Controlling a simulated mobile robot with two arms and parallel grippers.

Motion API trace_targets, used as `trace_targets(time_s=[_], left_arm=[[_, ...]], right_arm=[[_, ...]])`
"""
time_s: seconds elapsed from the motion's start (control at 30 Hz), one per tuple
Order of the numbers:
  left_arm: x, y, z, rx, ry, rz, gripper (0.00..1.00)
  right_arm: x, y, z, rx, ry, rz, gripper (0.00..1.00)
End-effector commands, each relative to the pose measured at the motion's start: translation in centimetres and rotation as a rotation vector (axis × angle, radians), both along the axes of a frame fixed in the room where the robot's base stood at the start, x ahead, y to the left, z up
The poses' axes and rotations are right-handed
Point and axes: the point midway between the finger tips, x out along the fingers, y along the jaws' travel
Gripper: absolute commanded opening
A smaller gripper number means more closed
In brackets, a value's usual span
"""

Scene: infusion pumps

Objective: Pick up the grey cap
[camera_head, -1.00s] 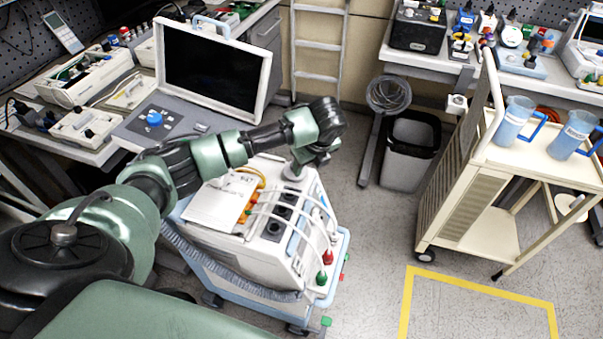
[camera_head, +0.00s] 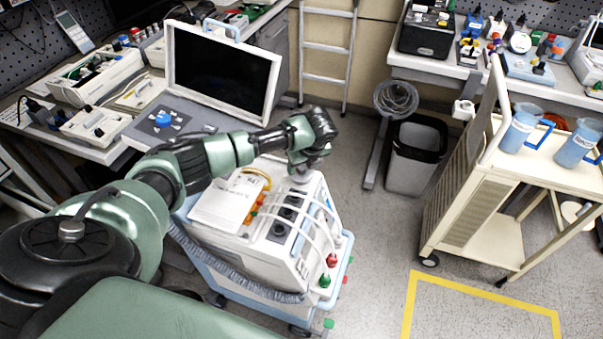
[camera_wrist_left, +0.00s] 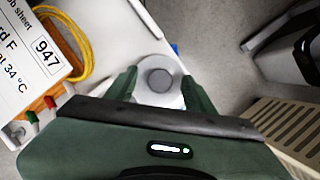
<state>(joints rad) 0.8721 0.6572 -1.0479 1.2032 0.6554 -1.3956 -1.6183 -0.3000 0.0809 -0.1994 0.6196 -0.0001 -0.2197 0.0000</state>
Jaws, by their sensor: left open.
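The grey cap (camera_wrist_left: 158,79) is a round disc on a wider pale round base, seen from above in the left wrist view. In the head view the cap's pale round base (camera_head: 303,177) shows at the back corner of the white pump cart, partly under my gripper. My left gripper (camera_wrist_left: 160,86) is open, with one green finger on each side of the cap. In the head view my left gripper (camera_head: 307,167) points down over that corner. Whether the fingers touch the cap cannot be told. My right gripper is not in view.
The white cart (camera_head: 270,250) carries a label sheet (camera_head: 226,204), a yellow coiled tube (camera_wrist_left: 72,45), and hoses. A monitor (camera_head: 222,75) stands behind left. A bin (camera_head: 415,160) and cream trolley (camera_head: 470,215) stand to the right, with open floor between.

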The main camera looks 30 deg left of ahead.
Motion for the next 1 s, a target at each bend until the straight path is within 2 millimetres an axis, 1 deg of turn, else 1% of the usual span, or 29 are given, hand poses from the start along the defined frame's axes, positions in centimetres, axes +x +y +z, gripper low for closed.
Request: trace_targets(time_s=[0.03, 0.07, 0.1, 0.17, 0.2, 0.23, 0.53, 0.67, 0.77, 0.87, 1.0], left_arm=[[0.0, 0.0, 0.0, 0.0, 0.0, 0.0, 0.54], [0.0, 0.0, 0.0, 0.0, 0.0, 0.0, 0.48], [0.0, 0.0, 0.0, 0.0, 0.0, 0.0, 0.37], [0.0, 0.0, 0.0, 0.0, 0.0, 0.0, 0.2], [0.0, 0.0, 0.0, 0.0, 0.0, 0.0, 0.09], [0.0, 0.0, 0.0, 0.0, 0.0, 0.0, 0.01], [0.0, 0.0, 0.1, -0.001, -0.001, 0.001, 0.0], [0.1, 0.0, 0.7, 0.0, -0.002, 0.0, 0.0], [0.1, 0.0, 1.8, 0.0, -0.004, 0.001, 0.0], [0.1, 0.0, 3.4, 0.0, -0.005, -0.001, 0.0], [0.2, 0.0, 7.0, -0.001, -0.007, 0.0, 0.0]], right_arm=[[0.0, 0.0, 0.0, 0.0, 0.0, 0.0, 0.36], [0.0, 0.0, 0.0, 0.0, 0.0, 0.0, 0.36], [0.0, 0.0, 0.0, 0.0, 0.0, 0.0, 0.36], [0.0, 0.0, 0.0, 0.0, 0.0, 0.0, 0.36], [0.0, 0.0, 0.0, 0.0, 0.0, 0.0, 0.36], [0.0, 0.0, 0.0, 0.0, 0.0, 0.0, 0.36], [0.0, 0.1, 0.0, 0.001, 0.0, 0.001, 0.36], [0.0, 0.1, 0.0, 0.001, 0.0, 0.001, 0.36], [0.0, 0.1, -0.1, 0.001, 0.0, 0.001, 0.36], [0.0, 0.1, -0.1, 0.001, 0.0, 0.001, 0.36], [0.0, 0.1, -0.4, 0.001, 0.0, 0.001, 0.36]])
